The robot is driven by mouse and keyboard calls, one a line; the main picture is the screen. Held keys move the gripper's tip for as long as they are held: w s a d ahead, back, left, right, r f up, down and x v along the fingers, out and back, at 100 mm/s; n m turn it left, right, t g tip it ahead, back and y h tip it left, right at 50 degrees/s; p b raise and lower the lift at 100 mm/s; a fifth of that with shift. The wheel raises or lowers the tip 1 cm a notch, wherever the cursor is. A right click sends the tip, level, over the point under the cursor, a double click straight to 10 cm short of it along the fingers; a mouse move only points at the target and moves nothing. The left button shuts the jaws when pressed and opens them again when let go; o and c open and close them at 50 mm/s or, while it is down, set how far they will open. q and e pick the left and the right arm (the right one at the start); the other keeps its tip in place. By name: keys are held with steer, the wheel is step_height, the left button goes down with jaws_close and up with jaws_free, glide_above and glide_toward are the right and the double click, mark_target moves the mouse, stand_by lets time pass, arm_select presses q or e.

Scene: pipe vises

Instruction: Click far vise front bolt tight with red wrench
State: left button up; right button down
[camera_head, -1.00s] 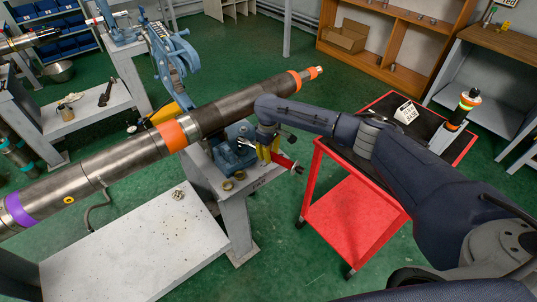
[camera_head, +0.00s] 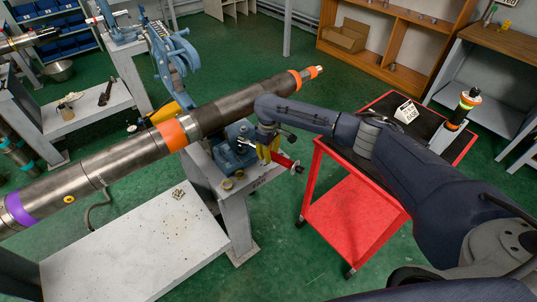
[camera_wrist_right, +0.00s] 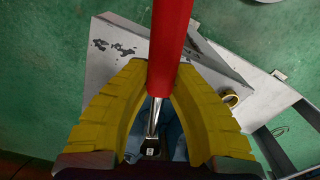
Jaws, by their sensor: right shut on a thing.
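My right gripper (camera_head: 266,153) is shut on the red wrench (camera_head: 285,160), beside the blue vise (camera_head: 234,150) under the right part of the long pipe (camera_head: 115,158). In the right wrist view, the red handle (camera_wrist_right: 170,45) runs between the yellow fingers (camera_wrist_right: 160,108). Its silver shaft (camera_wrist_right: 152,118) reaches down to a dark end (camera_wrist_right: 151,147) near blue metal. I cannot tell whether that end sits on the front bolt, as the fingers and shaft hide the contact. My left gripper is not in view.
A red cart (camera_head: 352,210) with a dark top stands right of the vise, under my right arm. A white bench (camera_head: 140,240) lies in front of the pipe. Brass rings (camera_head: 227,184) lie on the vise stand. Green floor is clear between stand and cart.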

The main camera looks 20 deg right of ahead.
steer(key=shift+f, duration=1.25)
stand_by(1.8)
steer(key=shift+s+a+m, duration=0.4)
steer(key=shift+a+m, duration=0.3)
stand_by(0.8)
steer(key=shift+w+d+n, duration=0.65)
steer(key=shift+d+n, duration=0.2)
steer(key=shift+n, duration=0.05)
steer(key=shift+r, duration=0.15)
steer(key=shift+r, duration=2.15)
steer(key=shift+d, duration=0.1)
